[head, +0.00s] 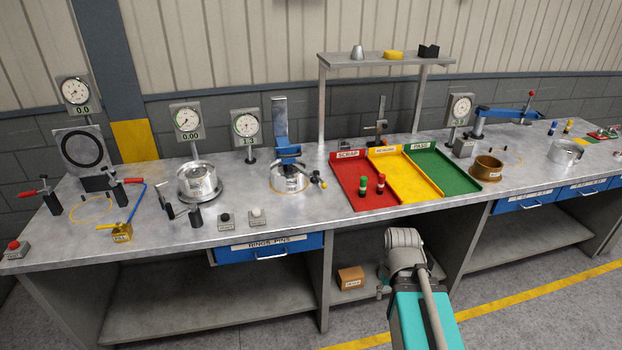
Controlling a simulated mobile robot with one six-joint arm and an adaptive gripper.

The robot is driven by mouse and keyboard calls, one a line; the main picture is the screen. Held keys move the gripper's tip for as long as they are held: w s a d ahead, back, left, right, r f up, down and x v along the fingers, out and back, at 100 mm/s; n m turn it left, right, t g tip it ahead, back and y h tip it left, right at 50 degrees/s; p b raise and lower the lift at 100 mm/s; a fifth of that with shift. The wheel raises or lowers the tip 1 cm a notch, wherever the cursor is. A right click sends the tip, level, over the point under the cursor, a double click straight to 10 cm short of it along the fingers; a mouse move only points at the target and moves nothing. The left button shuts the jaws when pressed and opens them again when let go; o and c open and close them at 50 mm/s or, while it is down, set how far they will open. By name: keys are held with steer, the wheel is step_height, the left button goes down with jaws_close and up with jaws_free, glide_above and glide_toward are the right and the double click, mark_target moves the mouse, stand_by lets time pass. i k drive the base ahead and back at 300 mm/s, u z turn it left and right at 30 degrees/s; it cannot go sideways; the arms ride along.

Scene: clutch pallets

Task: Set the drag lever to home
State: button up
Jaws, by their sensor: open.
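No lever has a label I can read as drag, so I cannot tell which one is the drag lever. At the left are a blue lever (137,203) on a yellow block (121,232) and two red-handled clamps (50,200) (114,187). My arm rises from the bottom centre, in front of the bench. My gripper does not show.
Red, yellow and green trays (438,172) lie mid-bench, with small red and green pegs in the red one. Metal cups (197,181), dial gauges (187,120) and a brown ring (487,167) stand around. A shelf (385,61) rises behind. Floor in front is open.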

mark_target(286, 167)
steer(key=i, duration=1)
steer(key=u, duration=0.05)
